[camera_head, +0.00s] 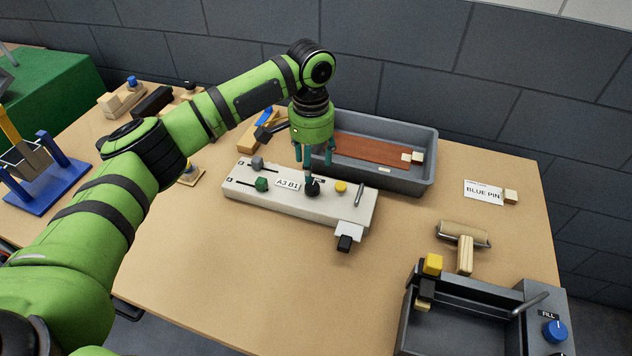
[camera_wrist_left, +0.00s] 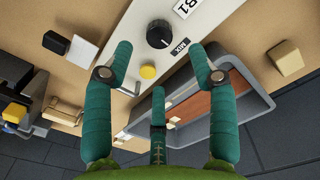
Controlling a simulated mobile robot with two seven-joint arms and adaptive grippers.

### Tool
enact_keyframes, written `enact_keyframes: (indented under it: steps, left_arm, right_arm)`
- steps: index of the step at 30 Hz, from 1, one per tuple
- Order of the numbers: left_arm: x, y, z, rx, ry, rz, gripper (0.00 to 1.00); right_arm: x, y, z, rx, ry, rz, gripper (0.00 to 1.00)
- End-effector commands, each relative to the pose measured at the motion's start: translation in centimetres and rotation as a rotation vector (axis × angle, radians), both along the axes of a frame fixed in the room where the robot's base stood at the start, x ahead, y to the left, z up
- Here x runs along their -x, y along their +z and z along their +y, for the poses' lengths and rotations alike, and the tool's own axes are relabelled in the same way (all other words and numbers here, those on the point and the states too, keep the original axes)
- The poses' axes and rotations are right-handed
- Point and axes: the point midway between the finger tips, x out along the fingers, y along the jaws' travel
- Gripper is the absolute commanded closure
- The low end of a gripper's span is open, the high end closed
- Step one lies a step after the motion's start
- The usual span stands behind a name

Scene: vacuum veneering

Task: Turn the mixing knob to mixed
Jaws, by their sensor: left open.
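The black round mixing knob (camera_head: 313,188) is on the top of a long white panel (camera_head: 240,193) in the middle of the table. In the left wrist view the knob (camera_wrist_left: 159,34) has a small light mark on it and a black "MIX" label beside it. My left gripper (camera_head: 314,165) points down just above the knob, with its teal fingers spread. In the left wrist view the gripper (camera_wrist_left: 160,68) is empty, and the knob shows beyond the fingertips, apart from them. Which setting the mark points at cannot be told. My right gripper is not in view.
The panel also has a green knob (camera_head: 262,184), a grey knob (camera_head: 257,163), a yellow button (camera_head: 341,187) and a metal lever (camera_head: 360,195). A grey tray (camera_head: 412,186) stands close behind it. A roller (camera_head: 463,234) and a dark box (camera_head: 480,343) are at the right. The front table middle is clear.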

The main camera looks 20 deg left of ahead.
Motion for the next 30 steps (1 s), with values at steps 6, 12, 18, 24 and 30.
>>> enact_keyframes:
  steps: [6,12,18,24,30]
  left_arm:
    - [0.1,-2.8,0.0,-0.002,0.000,0.004,0.42]
    - [0.1,-5.6,0.0,-0.001,0.000,0.003,0.42]
    - [0.1,-6.8,0.0,-0.001,-0.002,0.000,0.42]
    - [0.1,-6.9,0.0,-0.001,-0.002,0.000,0.42]
    - [0.1,-6.9,0.0,-0.001,-0.002,0.000,0.99]
  right_arm:
    - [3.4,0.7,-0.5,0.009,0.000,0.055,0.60]
    - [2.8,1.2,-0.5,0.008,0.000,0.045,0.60]
    - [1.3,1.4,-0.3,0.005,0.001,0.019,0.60]
    - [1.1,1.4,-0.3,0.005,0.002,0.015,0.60]
    - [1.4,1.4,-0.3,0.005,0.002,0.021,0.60]
